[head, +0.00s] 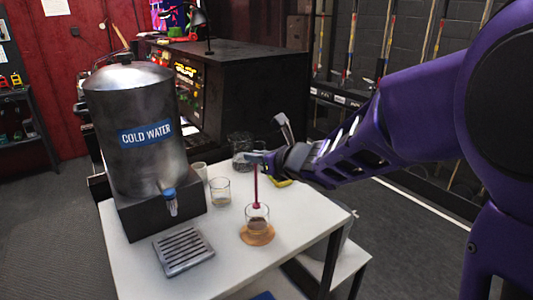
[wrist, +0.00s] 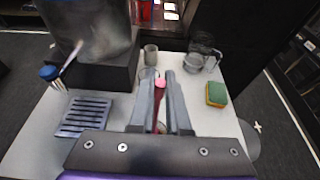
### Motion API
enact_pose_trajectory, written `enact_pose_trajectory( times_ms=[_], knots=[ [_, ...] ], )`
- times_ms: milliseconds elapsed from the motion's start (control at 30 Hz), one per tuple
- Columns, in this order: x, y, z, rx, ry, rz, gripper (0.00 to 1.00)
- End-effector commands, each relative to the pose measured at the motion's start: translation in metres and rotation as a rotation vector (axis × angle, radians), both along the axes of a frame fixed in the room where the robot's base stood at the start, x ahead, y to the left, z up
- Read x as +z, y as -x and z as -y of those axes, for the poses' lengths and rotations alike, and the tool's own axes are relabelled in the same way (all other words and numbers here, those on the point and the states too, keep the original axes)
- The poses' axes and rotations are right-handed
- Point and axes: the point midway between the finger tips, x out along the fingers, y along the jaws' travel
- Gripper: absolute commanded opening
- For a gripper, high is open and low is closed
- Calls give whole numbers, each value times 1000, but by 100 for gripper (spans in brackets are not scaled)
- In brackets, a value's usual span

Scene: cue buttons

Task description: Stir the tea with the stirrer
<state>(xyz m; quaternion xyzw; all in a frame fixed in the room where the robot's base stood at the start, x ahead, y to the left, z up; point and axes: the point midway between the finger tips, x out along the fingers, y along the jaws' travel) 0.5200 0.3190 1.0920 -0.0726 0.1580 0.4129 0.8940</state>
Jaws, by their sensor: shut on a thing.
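My gripper (head: 262,158) is shut on the dark red stirrer (head: 255,188) and holds it upright over the front glass. The stirrer's pink top (wrist: 160,84) shows between the fingers in the wrist view. Its lower end reaches down into the glass of tea (head: 257,214), which stands on a round wooden coaster (head: 257,236) near the right side of the white table. Whether the tip touches the glass bottom or wall, I cannot tell. In the wrist view my fingers hide most of this glass.
A metal cold-water dispenser (head: 132,120) stands at the left with a slatted drip tray (head: 183,250) before it. Another glass (head: 220,190), a beige cup (head: 200,171), a glass jug (head: 241,148) and a green-and-yellow sponge (wrist: 216,94) stand behind. The table's front is clear.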

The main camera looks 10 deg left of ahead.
Motion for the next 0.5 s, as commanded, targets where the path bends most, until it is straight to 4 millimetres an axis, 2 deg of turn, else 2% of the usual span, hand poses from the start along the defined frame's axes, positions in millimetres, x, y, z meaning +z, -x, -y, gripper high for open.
enact_pose_trajectory(
  times_ms=[267,500],
  knots=[
    [3,0,0,0,-1,1,0],
    [26,0,0,0,0,1,0]
  ],
)
